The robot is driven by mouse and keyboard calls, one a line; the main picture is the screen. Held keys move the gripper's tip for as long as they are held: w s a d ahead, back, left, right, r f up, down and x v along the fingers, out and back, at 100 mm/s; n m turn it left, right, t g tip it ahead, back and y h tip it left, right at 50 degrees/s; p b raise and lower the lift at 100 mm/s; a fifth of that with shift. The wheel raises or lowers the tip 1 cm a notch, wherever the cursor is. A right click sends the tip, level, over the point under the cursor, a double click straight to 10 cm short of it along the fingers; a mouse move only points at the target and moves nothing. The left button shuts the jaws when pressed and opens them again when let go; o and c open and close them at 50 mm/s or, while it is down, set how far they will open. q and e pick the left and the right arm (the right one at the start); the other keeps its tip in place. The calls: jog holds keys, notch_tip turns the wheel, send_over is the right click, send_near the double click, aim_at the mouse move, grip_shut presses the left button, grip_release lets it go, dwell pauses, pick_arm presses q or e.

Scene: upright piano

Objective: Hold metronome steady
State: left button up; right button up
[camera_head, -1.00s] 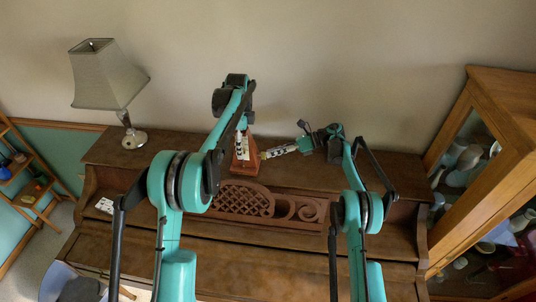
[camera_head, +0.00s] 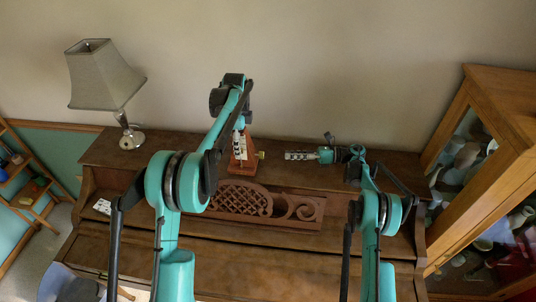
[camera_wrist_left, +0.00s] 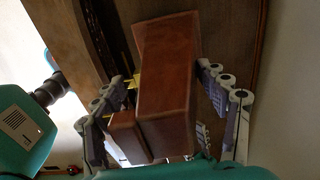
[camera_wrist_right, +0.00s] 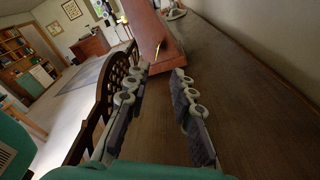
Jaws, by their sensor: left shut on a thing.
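The metronome (camera_head: 243,165) is a reddish-brown wooden wedge standing on the piano top. My left gripper (camera_head: 239,143) is shut on it from above. In the left wrist view the metronome body (camera_wrist_left: 170,80) lies between the two fingers, with a yellow part beside it. A small yellowish part (camera_head: 260,155) sticks out at its right side. My right gripper (camera_head: 288,155) is to the right of the metronome, apart from it and pointing at it. In the right wrist view its fingers (camera_wrist_right: 155,85) are spread and empty, with the metronome (camera_wrist_right: 152,35) beyond them.
The piano top (camera_head: 185,147) is bare around the metronome. A lamp (camera_head: 132,138) stands at its left end. A carved lattice panel (camera_head: 240,198) is in front. A glass cabinet (camera_head: 480,160) stands close at the right, and the wall is behind.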

jog(key=shift+s+d+f+t+y, duration=0.2)
jog(key=shift+s+d+t+y, duration=0.2)
jog(key=shift+d+t+y, duration=0.15)
jog(key=a, duration=1.1)
jog(key=shift+w+a, duration=0.3)
grip_shut()
